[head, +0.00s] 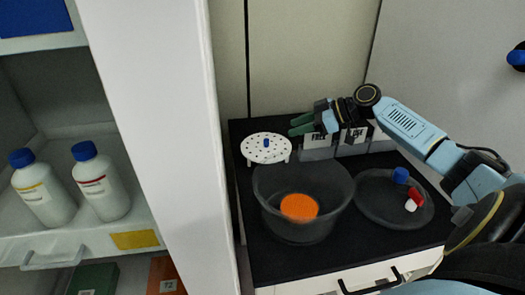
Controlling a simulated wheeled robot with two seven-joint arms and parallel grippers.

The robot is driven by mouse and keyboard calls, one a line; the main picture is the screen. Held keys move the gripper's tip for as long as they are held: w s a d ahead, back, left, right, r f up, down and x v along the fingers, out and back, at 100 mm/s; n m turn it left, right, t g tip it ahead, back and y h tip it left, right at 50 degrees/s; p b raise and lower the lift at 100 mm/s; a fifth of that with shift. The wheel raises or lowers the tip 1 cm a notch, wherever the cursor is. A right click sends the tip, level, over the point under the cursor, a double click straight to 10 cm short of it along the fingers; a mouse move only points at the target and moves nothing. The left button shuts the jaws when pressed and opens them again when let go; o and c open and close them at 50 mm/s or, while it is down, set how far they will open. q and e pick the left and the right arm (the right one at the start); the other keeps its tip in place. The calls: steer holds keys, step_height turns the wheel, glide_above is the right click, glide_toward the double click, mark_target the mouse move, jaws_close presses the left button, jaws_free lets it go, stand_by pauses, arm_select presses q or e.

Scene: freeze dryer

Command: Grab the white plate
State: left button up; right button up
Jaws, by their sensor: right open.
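The white plate (267,149) is round, full of small holes, and stands on short legs at the back left of the black counter. My left gripper is not in view.
A clear bowl (262,190) with an orange disc inside stands in front of the plate. A dark round dish (375,212) with blue, red and white pieces lies to the right. Labelled clear boxes (318,154) stand behind. A shelf with bottles (103,190) is at left.

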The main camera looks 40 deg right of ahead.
mark_target(267, 140)
steer(key=x, duration=0.3)
steer(key=shift+s+f+b+x, duration=0.15)
steer(key=shift+b+x, duration=0.15)
steer(key=shift+x, duration=1.1)
steer(key=shift+s+f+b+x, duration=0.1)
steer(key=shift+b+x, duration=0.15)
steer(key=shift+x, duration=1.15)
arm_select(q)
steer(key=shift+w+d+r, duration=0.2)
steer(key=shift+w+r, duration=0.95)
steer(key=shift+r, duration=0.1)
arm_select(e)
jaws_close()
